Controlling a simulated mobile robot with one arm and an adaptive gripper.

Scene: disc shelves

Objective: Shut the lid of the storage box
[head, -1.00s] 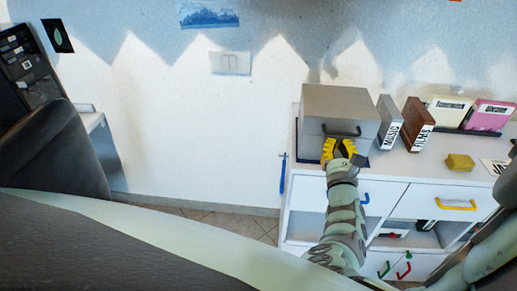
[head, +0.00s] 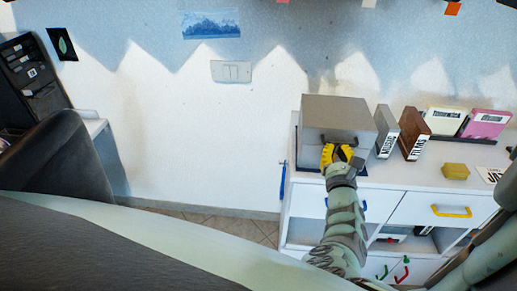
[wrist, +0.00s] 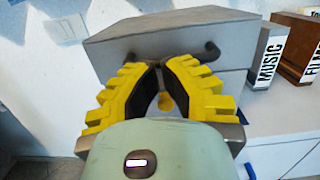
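The storage box (head: 337,112) is a grey box at the left end of the white cabinet. Its lid looks down, level on the box, with no gap that I can see. A dark handle (head: 340,137) is on its front; in the wrist view the handle (wrist: 211,50) shows on both sides of my fingertips. My gripper (head: 338,150), with yellow fingers, is in front of the box just below the handle. In the wrist view the fingertips (wrist: 160,66) come together, with nothing visibly held; they hide the handle's middle, and I cannot tell whether they touch it.
A grey MUSIC box (wrist: 269,55) and a brown box (head: 413,134) stand right of the storage box. Cream (head: 444,120) and pink (head: 485,124) boxes are farther right. A yellow block (head: 455,171) lies on the cabinet top (head: 405,173). A dark chair (head: 62,155) is at left.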

